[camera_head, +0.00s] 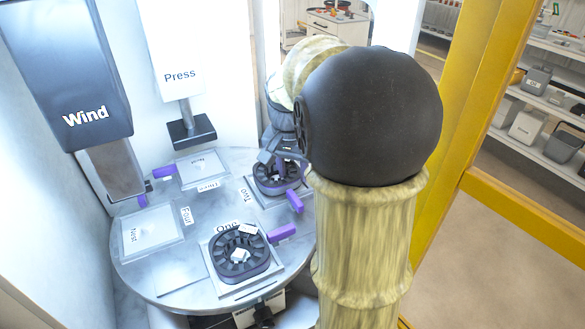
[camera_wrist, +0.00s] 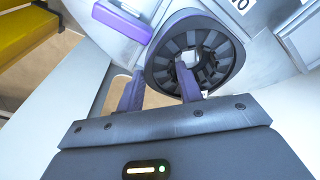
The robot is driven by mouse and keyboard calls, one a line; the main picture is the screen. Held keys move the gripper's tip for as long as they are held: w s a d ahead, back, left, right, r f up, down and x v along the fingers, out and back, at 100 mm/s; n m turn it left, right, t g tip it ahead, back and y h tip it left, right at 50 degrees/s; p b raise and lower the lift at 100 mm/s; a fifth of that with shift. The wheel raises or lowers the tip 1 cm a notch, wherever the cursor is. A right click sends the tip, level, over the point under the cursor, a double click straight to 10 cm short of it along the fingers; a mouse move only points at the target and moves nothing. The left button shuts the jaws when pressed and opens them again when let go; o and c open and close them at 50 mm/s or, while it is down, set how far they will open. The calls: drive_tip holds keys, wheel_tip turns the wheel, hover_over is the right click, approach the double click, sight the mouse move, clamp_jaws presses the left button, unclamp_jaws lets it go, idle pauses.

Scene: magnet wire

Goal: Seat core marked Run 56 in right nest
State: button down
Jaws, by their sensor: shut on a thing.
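A dark slotted ring core (camera_head: 278,178) is at the right nest, on the round table beside the "Two" label. My gripper (camera_head: 283,155) is over it, shut on its wall. In the wrist view, one purple finger is inside the bore of the core (camera_wrist: 195,55) and the other is outside its rim. A white block shows in the bore. I cannot tell whether the core is fully down. No run marking is readable on it. A second dark core (camera_head: 240,252) sits in the front nest by "One", with a small white tag on its rim.
Purple clamps stand by the nests, one (camera_head: 282,233) at "One" and one (camera_head: 295,201) at "Two". Empty nest plates lie at the left (camera_head: 150,235) and back (camera_head: 203,168). The Wind head (camera_head: 75,75) and Press (camera_head: 190,128) overhang the table (camera_head: 135,278).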

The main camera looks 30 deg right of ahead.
drive_tip(key=shift+f+b, duration=0.4)
drive_tip(key=shift+f, duration=0.25)
drive_tip(key=c, duration=0.9)
unclamp_jaws()
drive_tip(key=shift+o, duration=0.2)
drive_tip(key=shift+f, duration=0.1)
drive_tip(key=shift+s+a+r+p, duration=0.15)
drive_tip(key=shift+r+p, duration=1.05)
drive_tip(key=shift+r, duration=0.1)
drive_tip(key=shift+s+a+r+p, duration=0.15)
drive_tip(key=shift+r+p, duration=1)
drive_tip(key=shift+r, duration=0.1)
